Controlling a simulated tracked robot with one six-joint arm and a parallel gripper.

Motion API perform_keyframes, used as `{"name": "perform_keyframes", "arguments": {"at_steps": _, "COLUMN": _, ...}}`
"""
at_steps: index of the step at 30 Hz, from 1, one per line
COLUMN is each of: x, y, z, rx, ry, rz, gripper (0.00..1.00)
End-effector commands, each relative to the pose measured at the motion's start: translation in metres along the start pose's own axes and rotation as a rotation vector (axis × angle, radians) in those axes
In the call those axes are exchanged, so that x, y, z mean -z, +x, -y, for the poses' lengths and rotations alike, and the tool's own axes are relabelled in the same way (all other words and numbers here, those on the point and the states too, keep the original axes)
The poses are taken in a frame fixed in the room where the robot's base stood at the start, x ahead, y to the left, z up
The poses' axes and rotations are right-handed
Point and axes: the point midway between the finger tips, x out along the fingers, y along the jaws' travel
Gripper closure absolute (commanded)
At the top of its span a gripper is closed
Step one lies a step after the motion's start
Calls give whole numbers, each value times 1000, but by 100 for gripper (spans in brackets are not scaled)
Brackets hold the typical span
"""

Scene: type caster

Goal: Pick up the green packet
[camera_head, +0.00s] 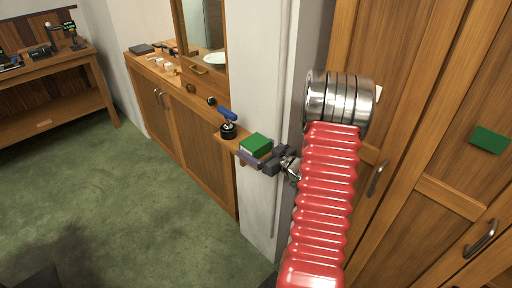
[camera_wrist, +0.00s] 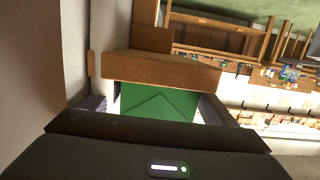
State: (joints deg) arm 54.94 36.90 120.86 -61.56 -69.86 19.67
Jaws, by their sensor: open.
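The green packet (camera_head: 256,144) sits at the end of a small wooden shelf in the head view. My gripper (camera_head: 270,160) is right beside it, on its right side, with grey jaws close to it. In the wrist view the green packet (camera_wrist: 157,102) fills the middle, with a folded, envelope-like face. It lies between my open jaws (camera_wrist: 155,108), which show at its left and right. Whether either jaw touches it I cannot tell. Its lower edge is hidden by my dark gripper body.
A blue-handled tool with a round black base (camera_head: 228,129) stands on the shelf just left of the packet. A white wall post (camera_head: 257,80) rises behind. Wooden cabinet doors (camera_head: 440,130) stand close at the right. A green patch (camera_head: 489,140) is on one door. Green floor is clear at left.

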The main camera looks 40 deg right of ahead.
Motion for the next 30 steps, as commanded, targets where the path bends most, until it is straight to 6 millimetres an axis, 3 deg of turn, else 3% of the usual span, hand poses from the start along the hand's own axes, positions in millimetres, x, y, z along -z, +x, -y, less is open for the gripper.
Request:
{"name": "perform_keyframes", "arguments": {"at_steps": 5, "x": 0, "y": 0, "z": 0, "rx": 0, "ry": 0, "rz": 0, "gripper": 26}}
{"name": "perform_keyframes", "arguments": {"at_steps": 30, "x": 0, "y": 0, "z": 0, "rx": 0, "ry": 0, "rz": 0, "gripper": 85}}
